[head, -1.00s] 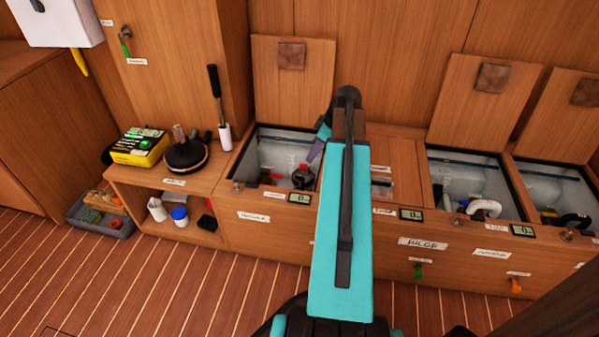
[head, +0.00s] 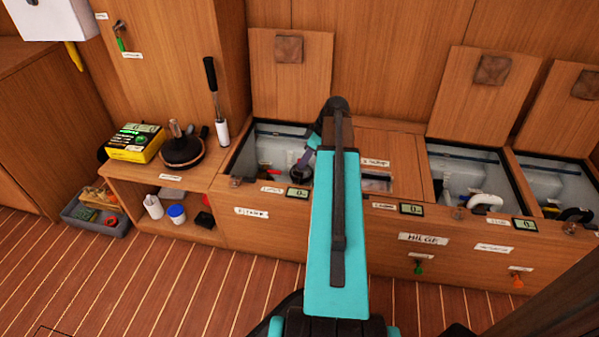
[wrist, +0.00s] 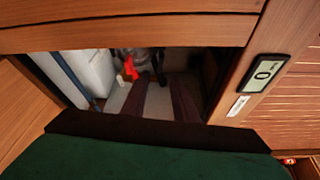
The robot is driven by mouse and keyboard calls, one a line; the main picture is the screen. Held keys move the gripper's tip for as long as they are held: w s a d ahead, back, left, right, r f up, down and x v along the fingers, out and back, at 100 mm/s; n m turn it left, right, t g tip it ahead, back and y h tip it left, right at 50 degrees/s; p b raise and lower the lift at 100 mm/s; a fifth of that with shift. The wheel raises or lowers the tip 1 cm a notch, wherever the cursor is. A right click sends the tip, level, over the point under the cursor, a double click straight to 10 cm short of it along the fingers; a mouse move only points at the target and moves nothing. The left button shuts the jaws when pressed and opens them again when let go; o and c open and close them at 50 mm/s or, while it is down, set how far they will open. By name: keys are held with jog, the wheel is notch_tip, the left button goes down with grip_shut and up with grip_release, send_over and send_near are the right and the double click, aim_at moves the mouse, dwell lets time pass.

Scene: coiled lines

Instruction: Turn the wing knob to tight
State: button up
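My gripper (wrist: 162,88) reaches down into the left open locker (head: 240,160). In the wrist view its two dark fingers are apart, with nothing seen between them. In the head view the fingers are partly hidden behind my arm, close above a dark round fitting (head: 301,175). A small red part (head: 268,171) is left of this fitting; a red part (wrist: 130,68) also shows just beyond the left finger in the wrist view. I cannot tell which part is the wing knob, nor whether a finger touches anything.
The locker's front edge (wrist: 130,33) and a gauge reading 0 (wrist: 264,73) are close to my gripper. Its lid (head: 290,75) stands open behind. Two more open lockers are at right, one with a white pipe (head: 485,203). A low shelf (head: 140,190) with tools is at left.

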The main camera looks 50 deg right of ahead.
aim_at(297, 172)
jog(key=b+x, duration=0.2)
jog(key=x, duration=0.4)
jog(key=shift+w+a+f, duration=0.1)
jog(key=shift+w+f, duration=0.05)
jog(key=shift+f, duration=0.15)
jog(key=shift+c, duration=0.3)
grip_shut()
